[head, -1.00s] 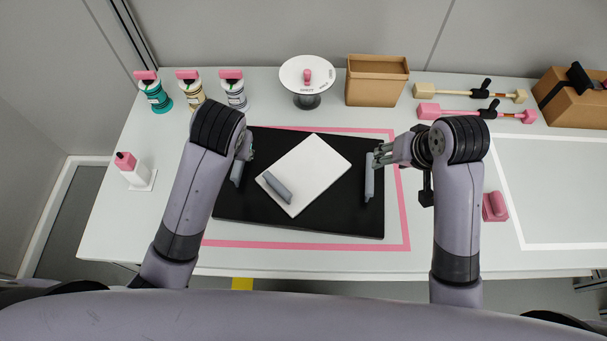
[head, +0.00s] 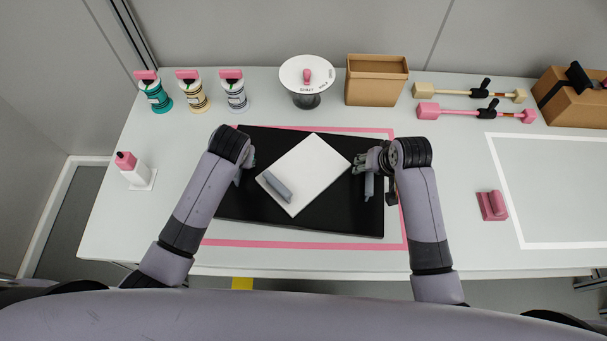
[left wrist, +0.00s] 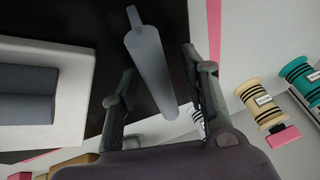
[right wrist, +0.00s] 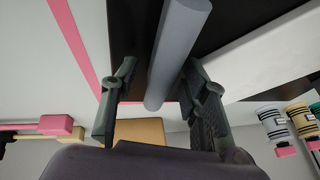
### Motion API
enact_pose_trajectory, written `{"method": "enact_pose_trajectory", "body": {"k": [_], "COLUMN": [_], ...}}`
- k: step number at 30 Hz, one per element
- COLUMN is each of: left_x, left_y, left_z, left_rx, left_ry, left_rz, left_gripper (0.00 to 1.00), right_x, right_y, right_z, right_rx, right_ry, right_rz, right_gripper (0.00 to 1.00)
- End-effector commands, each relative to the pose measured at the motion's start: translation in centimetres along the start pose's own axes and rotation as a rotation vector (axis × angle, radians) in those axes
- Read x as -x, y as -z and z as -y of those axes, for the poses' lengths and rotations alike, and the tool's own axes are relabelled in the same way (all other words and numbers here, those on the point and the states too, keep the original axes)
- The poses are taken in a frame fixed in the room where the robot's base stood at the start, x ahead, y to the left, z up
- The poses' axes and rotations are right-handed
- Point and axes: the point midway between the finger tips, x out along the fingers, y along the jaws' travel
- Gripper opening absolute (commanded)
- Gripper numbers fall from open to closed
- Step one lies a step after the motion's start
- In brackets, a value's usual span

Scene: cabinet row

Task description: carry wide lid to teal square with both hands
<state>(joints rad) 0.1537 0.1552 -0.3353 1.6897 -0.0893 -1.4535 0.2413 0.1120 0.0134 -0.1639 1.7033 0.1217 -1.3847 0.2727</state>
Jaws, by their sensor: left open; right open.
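The wide lid looks to be the black panel (head: 300,222) on the table, with a grey bar handle near each end. A white square plate (head: 315,165) with its own grey handle (head: 278,187) lies on its middle. My left gripper (head: 247,164) is open at the left handle (left wrist: 150,65), which shows between its fingers in the left wrist view. My right gripper (head: 366,162) is open at the right handle (head: 369,186); in the right wrist view the handle (right wrist: 176,45) lies between its fingers. Neither is closed on it. I see no teal square.
A pink outline (head: 300,245) surrounds the panel; a white outline (head: 560,246) marks clear table at right. A pink-handled block (head: 493,205) sits between. Spools (head: 195,95), a round stand (head: 306,77), an open box (head: 377,82) and mallets (head: 475,113) line the back.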

Motion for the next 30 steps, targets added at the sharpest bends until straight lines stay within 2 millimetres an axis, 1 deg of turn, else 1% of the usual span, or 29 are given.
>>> {"method": "enact_pose_trajectory", "body": {"k": [6,24,25,30], "left_x": [0.01,0.03,0.03,0.03], "left_y": [0.01,0.00,0.00,0.00], "left_z": [0.01,-0.01,-0.01,-0.01], "left_rx": [0.000,0.000,0.000,0.000], "left_ry": [0.000,0.000,0.000,0.000], "left_rz": [0.000,0.000,0.000,0.000], "left_gripper": [0.41,0.01,0.00,0.00], "right_x": [0.02,0.05,0.05,0.05], "right_y": [0.03,0.03,0.03,0.04], "right_z": [0.02,0.00,0.00,-0.01], "right_rx": [0.000,0.000,0.000,0.000], "right_ry": [0.000,0.000,0.000,0.000], "right_rz": [-0.001,-0.001,-0.001,-0.001], "right_gripper": [0.41,0.01,0.00,0.00]}}
